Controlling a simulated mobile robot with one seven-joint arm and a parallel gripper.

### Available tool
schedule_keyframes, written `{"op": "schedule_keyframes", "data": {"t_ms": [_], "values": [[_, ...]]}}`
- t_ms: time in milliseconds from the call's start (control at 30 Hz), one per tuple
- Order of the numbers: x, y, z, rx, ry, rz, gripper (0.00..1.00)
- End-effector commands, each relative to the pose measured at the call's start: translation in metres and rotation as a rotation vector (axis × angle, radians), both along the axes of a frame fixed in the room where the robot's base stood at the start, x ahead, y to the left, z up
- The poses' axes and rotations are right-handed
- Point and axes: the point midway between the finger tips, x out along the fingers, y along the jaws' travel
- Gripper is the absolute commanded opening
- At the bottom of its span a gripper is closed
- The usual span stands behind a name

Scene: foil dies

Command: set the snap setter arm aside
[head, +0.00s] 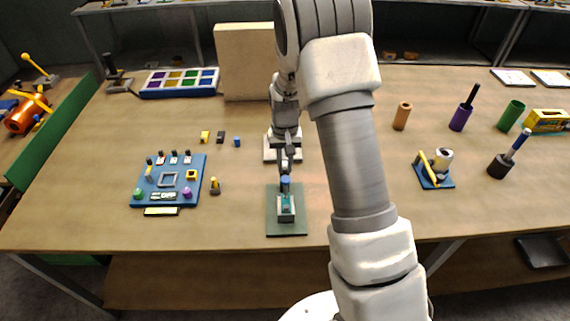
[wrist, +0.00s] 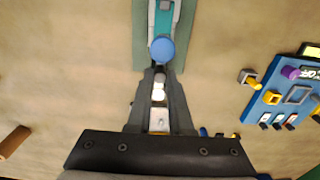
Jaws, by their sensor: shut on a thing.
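The snap setter (head: 286,208) stands on a dark green base plate (head: 273,231) near the table's front edge. Its teal arm (wrist: 174,20) ends in a round blue knob (head: 285,182), which also shows in the wrist view (wrist: 161,49). My gripper (head: 286,174) points down over the knob end of the arm. In the wrist view, my gripper's fingers (wrist: 160,73) come together right at the knob and are shut on the arm's knob end. The exact contact is hidden by the fingers and the knob. The setter still looks to be over its base plate.
A blue board (head: 151,182) with small parts lies to the left. A small yellow-handled device (head: 434,168) on a blue base stands to the right, near a brown cylinder (head: 402,116). A beige block (head: 246,62) stands behind. The table right of the green plate is partly hidden by my arm.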

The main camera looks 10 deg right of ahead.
Motion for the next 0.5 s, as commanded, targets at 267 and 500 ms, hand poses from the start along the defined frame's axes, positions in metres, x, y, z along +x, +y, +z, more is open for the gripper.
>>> {"op": "schedule_keyframes", "data": {"t_ms": [267, 500], "values": [[0.0006, 0.0, 0.0009, 0.0, -0.002, 0.0, 0.0], [0.0006, -0.0015, 0.0001, 0.0, -0.003, 0.031, 0.0]]}}
